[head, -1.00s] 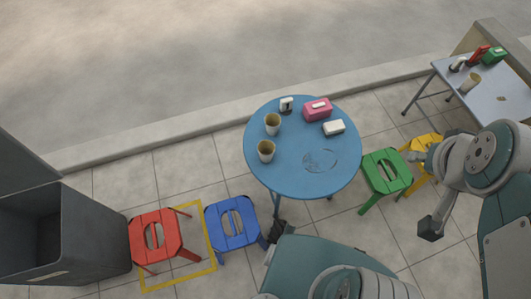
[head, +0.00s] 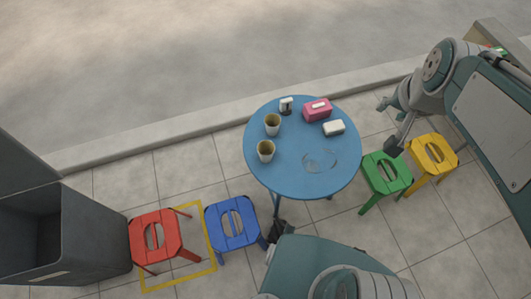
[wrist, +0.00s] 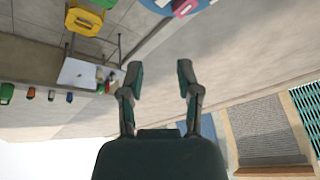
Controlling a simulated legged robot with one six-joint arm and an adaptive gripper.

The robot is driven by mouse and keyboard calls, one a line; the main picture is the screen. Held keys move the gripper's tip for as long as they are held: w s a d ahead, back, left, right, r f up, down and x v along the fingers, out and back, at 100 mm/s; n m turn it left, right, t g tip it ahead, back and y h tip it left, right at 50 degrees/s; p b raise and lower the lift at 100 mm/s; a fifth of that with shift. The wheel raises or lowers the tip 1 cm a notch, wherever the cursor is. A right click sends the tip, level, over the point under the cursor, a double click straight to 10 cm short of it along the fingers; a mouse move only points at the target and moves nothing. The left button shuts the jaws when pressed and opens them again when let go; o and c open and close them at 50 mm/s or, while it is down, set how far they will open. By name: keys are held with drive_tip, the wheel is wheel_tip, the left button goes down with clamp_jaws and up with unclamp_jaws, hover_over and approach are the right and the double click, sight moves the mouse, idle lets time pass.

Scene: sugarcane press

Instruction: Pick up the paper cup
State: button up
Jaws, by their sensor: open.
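Two paper cups stand upright on the round blue table (head: 300,185) in the head view. One cup (head: 272,125) is near the table's back left. The other cup (head: 265,150) is nearer, at the left edge. My gripper (head: 387,126) is in the air to the right of the blue table, apart from both cups. In the wrist view my gripper (wrist: 160,66) has its two fingers spread with nothing between them. Neither cup can be made out on the blue table's visible edge in the wrist view.
A pink box (head: 317,110), a white block (head: 334,127) and a small dispenser (head: 286,105) share the blue table. Green (head: 387,174), yellow (head: 432,154), blue (head: 232,224) and red (head: 155,236) stools stand around. A dark bin (head: 95,240) is at left. A metal side table (wrist: 78,73) shows in the wrist view.

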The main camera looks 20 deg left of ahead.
drive_tip(key=w+a+f+m+g, duration=0.1)
drive_tip(key=w+a+f, duration=0.5)
drive_tip(key=w+f, duration=0.1)
drive_tip(key=m+g, duration=0.3)
hover_over(271, 157)
drive_tip(key=d, duration=0.1)
wheel_tip(271, 157, down, 41)
drive_tip(key=shift+a+f, duration=0.2)
drive_tip(key=shift+f, duration=0.65)
drive_tip(key=shift+a+f, duration=0.15)
drive_tip(key=shift+f, duration=0.7)
drive_tip(key=shift+a+f, duration=0.2)
drive_tip(key=shift+f, duration=0.65)
drive_tip(key=shift+c, duration=0.3)
clamp_jaws()
